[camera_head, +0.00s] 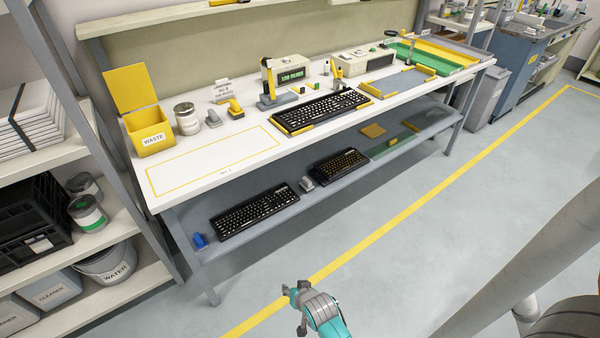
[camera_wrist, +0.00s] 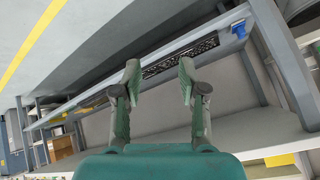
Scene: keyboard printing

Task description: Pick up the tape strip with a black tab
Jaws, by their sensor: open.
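I cannot make out a tape strip with a black tab in either view; it may be too small to tell. Small grey and yellow items (camera_head: 235,108) stand on the white workbench (camera_head: 215,160), left of the upper black keyboard (camera_head: 322,110). My gripper (camera_head: 296,308) is low at the bottom of the head view, in front of the bench and apart from it. In the wrist view my gripper (camera_wrist: 158,78) is open, with nothing between its fingers. Behind the fingers a black keyboard (camera_wrist: 180,58) shows on the lower shelf.
A yellow WASTE bin (camera_head: 150,130) and a jar (camera_head: 186,117) stand at the bench's left end. The lower shelf (camera_head: 290,205) holds two keyboards. A shelving rack (camera_head: 125,225) stands at left. The floor (camera_head: 420,215) before the bench is clear.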

